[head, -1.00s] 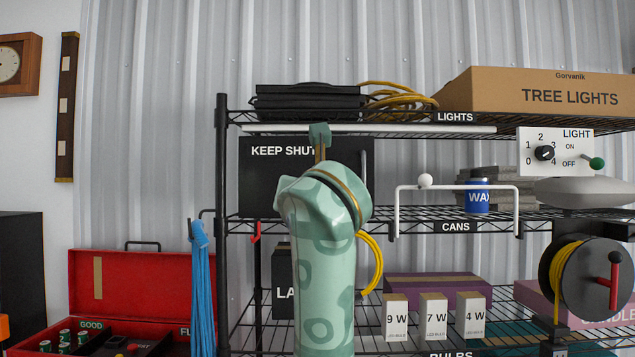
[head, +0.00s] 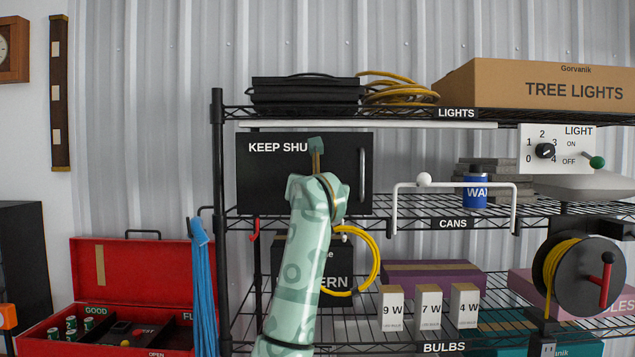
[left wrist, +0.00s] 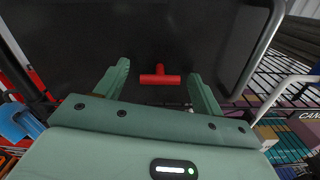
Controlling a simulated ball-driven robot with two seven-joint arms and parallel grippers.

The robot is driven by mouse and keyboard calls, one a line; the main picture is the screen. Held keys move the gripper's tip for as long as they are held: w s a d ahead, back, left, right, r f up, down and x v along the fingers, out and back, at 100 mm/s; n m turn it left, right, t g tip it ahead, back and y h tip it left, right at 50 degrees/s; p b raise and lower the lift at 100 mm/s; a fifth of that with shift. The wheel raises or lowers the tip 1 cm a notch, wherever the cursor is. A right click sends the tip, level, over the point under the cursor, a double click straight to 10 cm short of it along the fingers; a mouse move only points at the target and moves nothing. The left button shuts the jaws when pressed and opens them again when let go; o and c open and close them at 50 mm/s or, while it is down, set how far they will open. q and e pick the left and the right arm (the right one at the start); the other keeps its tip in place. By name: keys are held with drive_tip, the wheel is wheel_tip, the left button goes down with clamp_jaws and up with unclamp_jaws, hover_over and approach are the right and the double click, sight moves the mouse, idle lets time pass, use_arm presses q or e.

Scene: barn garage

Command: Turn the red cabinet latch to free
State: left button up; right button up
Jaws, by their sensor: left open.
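The black cabinet (head: 270,185) on the shelf has a "KEEP SHUT" label and a vertical grey handle (head: 362,174) at its right. My left gripper (head: 316,150) is in front of the door, and my green patterned arm covers part of it. In the left wrist view the red latch (left wrist: 160,79) is a small T-shaped piece on the dark door (left wrist: 80,40), its bar lying crosswise. It sits between the two spread fingers of the left gripper (left wrist: 158,69), with gaps on both sides. The latch is hidden in the head view. My right gripper is not in view.
A yellow cable coil (head: 372,262) hangs below the cabinet, close to my arm. A white bracket (head: 455,186) stands to the right. A small red hook (head: 253,230) is at the shelf edge.

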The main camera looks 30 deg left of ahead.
use_arm(q)
drive_tip(key=shift+c, duration=0.2)
drive_tip(key=c, duration=0.9)
drive_tip(key=shift+o, duration=0.2)
drive_tip(key=shift+f+n+b, duration=0.1)
drive_tip(key=shift+n+b, duration=1.15)
drive_tip(key=shift+n, duration=0.15)
drive_tip(key=n+b, duration=0.6)
drive_tip(key=n, duration=0.9)
drive_tip(key=shift+b, duration=0.3)
